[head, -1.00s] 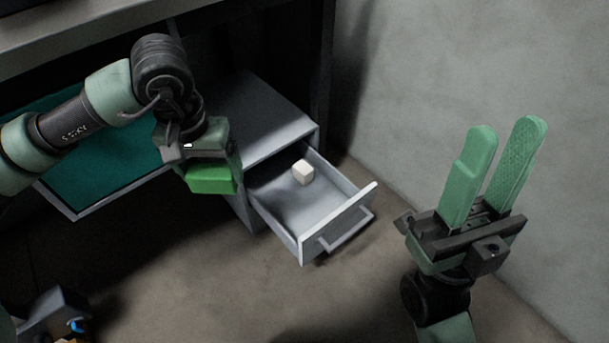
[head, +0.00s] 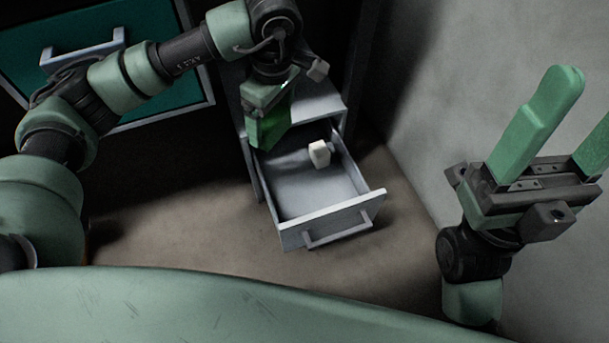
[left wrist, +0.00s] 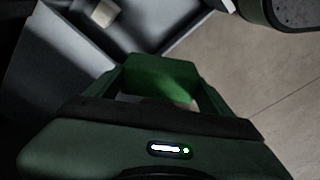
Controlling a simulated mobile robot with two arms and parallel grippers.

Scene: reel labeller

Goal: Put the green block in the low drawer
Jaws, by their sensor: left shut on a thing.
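My left gripper (head: 268,140) is shut on the green block (head: 273,118). It holds the block at the back left edge of the low drawer (head: 325,214), above it as far as I can tell. The fingers partly hide the block. The drawer is grey and pulled open. In the left wrist view the green block (left wrist: 160,73) sits between the fingers, with part of the drawer beyond it. My right gripper (head: 588,108) is open and empty at the right, apart from the drawer.
A small white block (head: 319,153) lies in the back right of the drawer. A teal drawer front (head: 30,65) with a grey handle is at upper left. A bare wall (head: 470,60) stands to the right. The drawer's front and middle floor is clear.

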